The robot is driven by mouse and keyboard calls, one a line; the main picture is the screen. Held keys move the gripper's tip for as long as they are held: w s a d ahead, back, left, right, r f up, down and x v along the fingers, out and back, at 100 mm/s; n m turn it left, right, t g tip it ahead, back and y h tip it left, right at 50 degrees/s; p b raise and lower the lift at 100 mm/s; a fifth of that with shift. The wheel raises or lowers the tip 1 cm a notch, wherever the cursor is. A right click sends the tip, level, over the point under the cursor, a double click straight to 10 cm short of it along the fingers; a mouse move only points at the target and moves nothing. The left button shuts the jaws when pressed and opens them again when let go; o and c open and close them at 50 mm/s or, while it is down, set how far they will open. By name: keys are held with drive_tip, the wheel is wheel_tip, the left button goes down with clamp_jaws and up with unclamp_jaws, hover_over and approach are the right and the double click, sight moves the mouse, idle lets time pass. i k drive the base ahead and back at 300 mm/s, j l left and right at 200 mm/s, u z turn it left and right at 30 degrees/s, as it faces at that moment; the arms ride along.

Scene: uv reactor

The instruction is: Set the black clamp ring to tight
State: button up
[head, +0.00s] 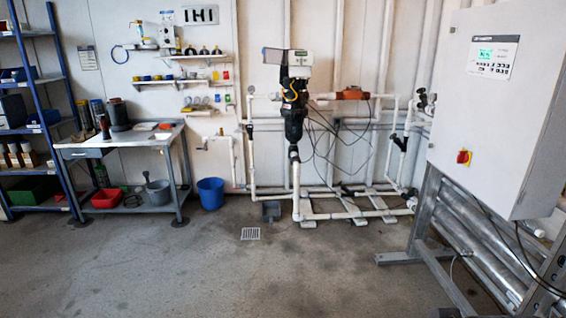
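I cannot make out the black clamp ring with certainty at this distance. The silver reactor tubes (475,240) lie slanted in a metal frame under the grey cabinet (500,105) at the right; no ring can be told apart on them. A black fitting (293,122) sits on the upright white pipe (296,175) in the middle, below a grey-white box. Smaller black valves also sit on the pipes nearer the cabinet. My gripper is not in view.
A workbench (118,138) and blue shelving (45,95) stand at the left. A blue bucket (210,193) stands by the wall. Frame feet (410,257) reach onto the floor (225,275), whose middle is clear around a drain grate.

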sight(285, 113)
drive_tip(key=i+u, duration=0.25)
drive_tip(key=i, duration=1.95)
drive_tip(key=i+u, duration=0.15)
drive_tip(key=i, duration=0.6)
drive_tip(key=i+u, duration=0.15)
drive_tip(key=i, duration=0.6)
drive_tip(key=i+l+u, duration=0.15)
drive_tip(key=i, duration=0.6)
drive_tip(key=i+j+z, duration=0.25)
drive_tip(key=i, duration=0.25)
drive_tip(key=i+j+z, duration=0.25)
drive_tip(key=i, duration=0.3)
